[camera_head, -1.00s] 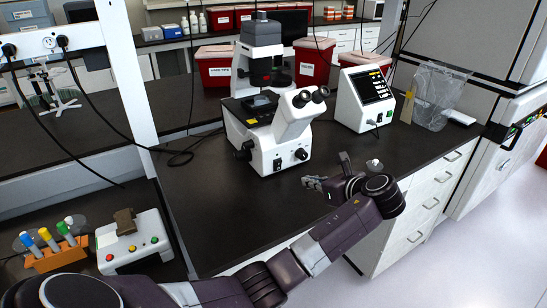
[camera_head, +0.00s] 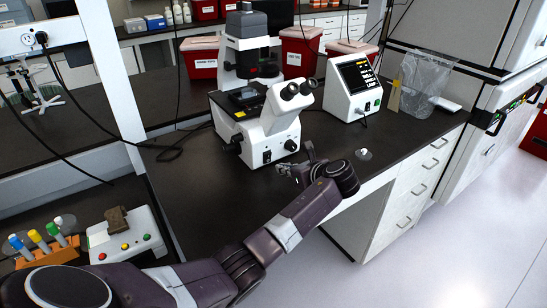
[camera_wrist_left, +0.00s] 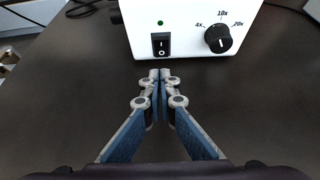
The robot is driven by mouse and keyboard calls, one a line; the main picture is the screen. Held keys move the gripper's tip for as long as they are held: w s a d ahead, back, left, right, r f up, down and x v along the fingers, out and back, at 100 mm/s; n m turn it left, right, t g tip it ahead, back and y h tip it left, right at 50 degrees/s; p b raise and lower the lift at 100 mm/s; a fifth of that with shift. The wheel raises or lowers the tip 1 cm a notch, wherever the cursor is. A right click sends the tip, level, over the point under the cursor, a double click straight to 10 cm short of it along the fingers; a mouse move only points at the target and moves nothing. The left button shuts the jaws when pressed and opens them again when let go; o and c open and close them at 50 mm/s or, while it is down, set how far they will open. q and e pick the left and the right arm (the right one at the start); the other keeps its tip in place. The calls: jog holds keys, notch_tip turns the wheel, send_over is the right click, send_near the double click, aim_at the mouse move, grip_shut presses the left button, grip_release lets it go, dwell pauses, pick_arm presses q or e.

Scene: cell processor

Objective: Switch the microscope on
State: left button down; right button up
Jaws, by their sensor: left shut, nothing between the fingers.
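The white microscope (camera_head: 268,128) stands on the dark bench in the head view, with its eyepieces to the right. In the left wrist view, its white base (camera_wrist_left: 190,22) fills the top. That base carries a black rocker switch (camera_wrist_left: 161,46) marked I and O, a small green light (camera_wrist_left: 160,23) above it, and a black knob (camera_wrist_left: 218,39) marked 4x, 10x, 20x. My left gripper (camera_wrist_left: 160,75) is shut and empty, its fingertips just below the switch in the picture, apparently short of it. In the head view the left gripper (camera_head: 284,168) is in front of the base. My right gripper is not in view.
A white device with a screen (camera_head: 353,90) stands right of the microscope. A small round white-topped item (camera_head: 364,154) lies near the bench edge. A control box with coloured buttons (camera_head: 125,238) and an orange tube rack (camera_head: 48,252) are at lower left. Black cables cross the bench.

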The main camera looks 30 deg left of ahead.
aim_at(268, 155)
pick_arm(q)
jog(key=a, duration=0.1)
jog(key=w+a, duration=0.1)
jog(key=a+p, duration=0.1)
jog(key=a, duration=0.1)
jog(key=shift+w, duration=0.35)
jog(key=shift+w+a+r, duration=0.15)
jog(key=shift+w+a, duration=0.05)
jog(key=shift+a, duration=0.35)
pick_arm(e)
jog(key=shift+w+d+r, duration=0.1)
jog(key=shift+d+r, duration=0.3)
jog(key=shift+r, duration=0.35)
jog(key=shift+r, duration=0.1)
pick_arm(q)
jog(key=p, duration=0.1)
jog(key=r+p, duration=0.1)
jog(key=shift+w+a+r+p, duration=0.1)
jog(key=shift+w+a+p, duration=0.1)
jog(key=shift+a+p, duration=0.15)
jog(key=shift+f+b, duration=0.35)
jog(key=shift+f, duration=0.05)
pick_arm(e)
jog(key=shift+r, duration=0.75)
pick_arm(q)
jog(key=shift+r, duration=0.1)
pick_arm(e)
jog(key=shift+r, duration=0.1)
